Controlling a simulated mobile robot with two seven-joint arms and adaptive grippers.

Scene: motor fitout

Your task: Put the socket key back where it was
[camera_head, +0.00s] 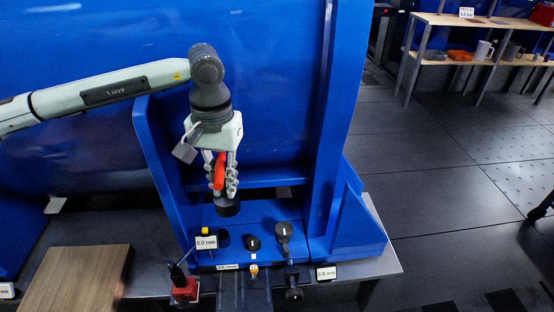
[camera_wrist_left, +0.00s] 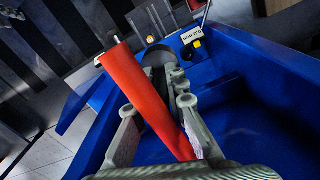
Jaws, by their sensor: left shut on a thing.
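My left gripper (camera_head: 220,188) is shut on the red handle (camera_head: 219,170) of what appears to be the socket key, above the blue fixture. The red handle (camera_wrist_left: 150,105) runs between the fingers (camera_wrist_left: 160,125) in the left wrist view. A dark cylinder (camera_head: 227,206) shows just below the fingertips; I cannot tell whether it belongs to the key or stands on the fixture. It seems to be the dark cylinder (camera_wrist_left: 158,56) beyond the handle in the wrist view. My right gripper is not in view.
The blue fixture (camera_head: 262,211) has tall side walls. Along its front are a dark round opening (camera_head: 223,240), black round-headed parts (camera_head: 253,243) and a label (camera_head: 206,242). A red block with a black stick (camera_head: 185,289) and a wooden board (camera_head: 78,280) lie at the front left.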

